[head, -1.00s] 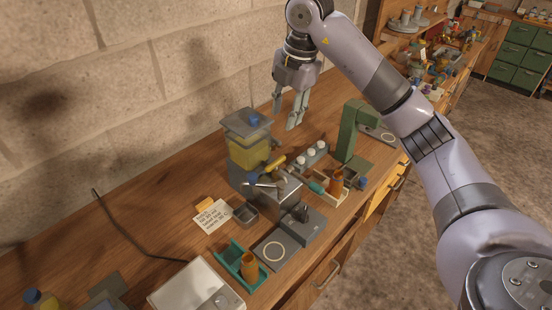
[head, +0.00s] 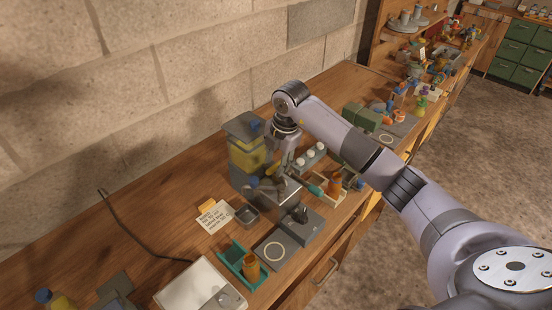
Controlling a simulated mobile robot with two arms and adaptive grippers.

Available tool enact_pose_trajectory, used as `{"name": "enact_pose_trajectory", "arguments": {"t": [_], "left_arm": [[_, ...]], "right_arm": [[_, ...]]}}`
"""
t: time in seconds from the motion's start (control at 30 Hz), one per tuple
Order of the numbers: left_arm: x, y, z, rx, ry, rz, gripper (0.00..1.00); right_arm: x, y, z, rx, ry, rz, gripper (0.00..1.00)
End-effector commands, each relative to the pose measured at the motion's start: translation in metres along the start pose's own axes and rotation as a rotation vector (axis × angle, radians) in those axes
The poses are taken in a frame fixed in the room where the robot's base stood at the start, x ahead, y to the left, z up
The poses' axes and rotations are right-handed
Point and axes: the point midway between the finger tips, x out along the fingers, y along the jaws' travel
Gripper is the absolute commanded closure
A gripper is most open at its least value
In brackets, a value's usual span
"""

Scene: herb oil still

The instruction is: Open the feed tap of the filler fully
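The filler has a tank of yellow oil (head: 247,155) with a grey lid, above a grey metal body (head: 272,203). At the tank's foot are a yellow handle (head: 270,174) and a blue-tipped lever (head: 254,183); I cannot tell for sure which is the feed tap, or how far it is turned. My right gripper (head: 285,168) points down right beside the yellow handle. Its fingers are small and partly merge with the filler, so I cannot tell whether they touch the handle or how wide they are. My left gripper is not in view.
A card (head: 214,216) and a small grey box (head: 246,214) lie to the left of the filler. A teal tray (head: 232,262) with an amber bottle (head: 251,266) stands in front. A rack with white caps (head: 310,158) and a wooden tray (head: 328,197) are at the right.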

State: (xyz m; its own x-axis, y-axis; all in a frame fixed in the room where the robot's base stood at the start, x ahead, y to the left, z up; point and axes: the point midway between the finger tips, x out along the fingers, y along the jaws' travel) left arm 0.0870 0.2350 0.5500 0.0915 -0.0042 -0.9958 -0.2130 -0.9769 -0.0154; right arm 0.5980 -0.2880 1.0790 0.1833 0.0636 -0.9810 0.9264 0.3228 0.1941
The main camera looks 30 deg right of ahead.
Motion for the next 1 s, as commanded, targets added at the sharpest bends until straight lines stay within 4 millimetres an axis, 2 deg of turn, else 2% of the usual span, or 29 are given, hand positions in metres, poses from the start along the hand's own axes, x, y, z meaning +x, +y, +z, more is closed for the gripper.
{"name": "enact_pose_trajectory", "arguments": {"t": [0.13,0.4,0.9,1.0], "left_arm": [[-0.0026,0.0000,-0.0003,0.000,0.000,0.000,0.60],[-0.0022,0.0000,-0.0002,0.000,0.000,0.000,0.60],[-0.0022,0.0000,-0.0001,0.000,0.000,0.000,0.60],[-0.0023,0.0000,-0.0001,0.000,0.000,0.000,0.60]], "right_arm": [[0.0072,-0.0001,-0.0004,0.000,0.001,0.000,0.65],[0.0084,0.0000,-0.0003,0.000,0.000,0.001,0.66],[0.0078,0.0000,-0.0002,0.000,0.000,0.001,0.99],[0.0077,0.0000,-0.0001,0.000,0.000,0.001,1.00]]}}
